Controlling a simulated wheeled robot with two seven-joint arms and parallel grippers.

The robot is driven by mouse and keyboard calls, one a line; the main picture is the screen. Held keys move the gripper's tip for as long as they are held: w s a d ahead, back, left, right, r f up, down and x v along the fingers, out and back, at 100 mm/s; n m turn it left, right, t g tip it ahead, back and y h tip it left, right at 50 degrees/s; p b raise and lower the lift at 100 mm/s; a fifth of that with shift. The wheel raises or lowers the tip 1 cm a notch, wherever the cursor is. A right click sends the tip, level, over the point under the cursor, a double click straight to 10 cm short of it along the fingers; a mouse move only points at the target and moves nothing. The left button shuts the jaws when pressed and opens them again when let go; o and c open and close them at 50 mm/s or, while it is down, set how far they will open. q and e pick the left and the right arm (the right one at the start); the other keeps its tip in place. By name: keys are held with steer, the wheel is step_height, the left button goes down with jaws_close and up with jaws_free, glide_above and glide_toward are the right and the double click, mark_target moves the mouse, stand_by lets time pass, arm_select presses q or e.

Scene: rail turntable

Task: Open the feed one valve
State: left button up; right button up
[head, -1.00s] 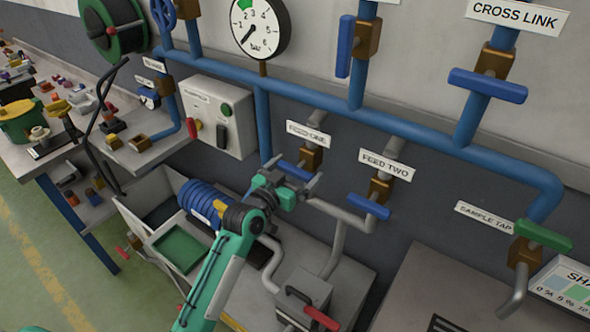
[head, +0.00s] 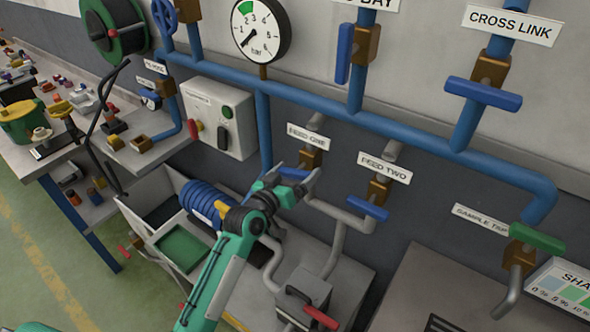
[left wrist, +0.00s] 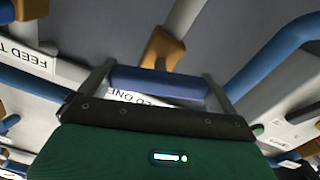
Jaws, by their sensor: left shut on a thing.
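The feed one valve has a blue lever handle (head: 293,173) on a brass body (head: 311,158), under its FEED ONE label (head: 308,137). My left gripper (head: 295,175) is at this handle. In the left wrist view the blue handle (left wrist: 158,83) lies crosswise between the two fingers (left wrist: 156,90), one at each end. The gripper is shut on it. The brass body (left wrist: 162,48) shows behind the handle, and the FEED ONE label is partly covered. My right gripper is not in view.
The feed two valve's blue handle (head: 368,207) is close on the right, with grey pipes (head: 340,215) below. A blue main pipe (head: 400,132) runs above. A grey box with a red handle (head: 321,317) and a blue coil (head: 203,199) stand below.

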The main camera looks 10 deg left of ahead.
arm_select(q)
steer(key=n+p, duration=0.2)
steer(key=n, duration=0.4)
steer(key=shift+n+p, duration=0.3)
steer(key=n+p, duration=0.1)
steer(key=n, duration=0.4)
steer(key=shift+a+p, duration=0.1)
steer(key=shift+p, duration=0.3)
steer(key=shift+f+n, duration=0.1)
steer(key=shift+n, duration=0.3)
steer(key=o, duration=0.6)
steer(key=shift+s+a+f, duration=0.15)
steer(key=shift+s+a, duration=0.05)
steer(key=shift+s, duration=0.2)
steer(key=b+v, duration=0.4)
steer(key=v, duration=0.8)
steer(key=shift+s+a, duration=0.15)
steer(key=shift+s, duration=0.25)
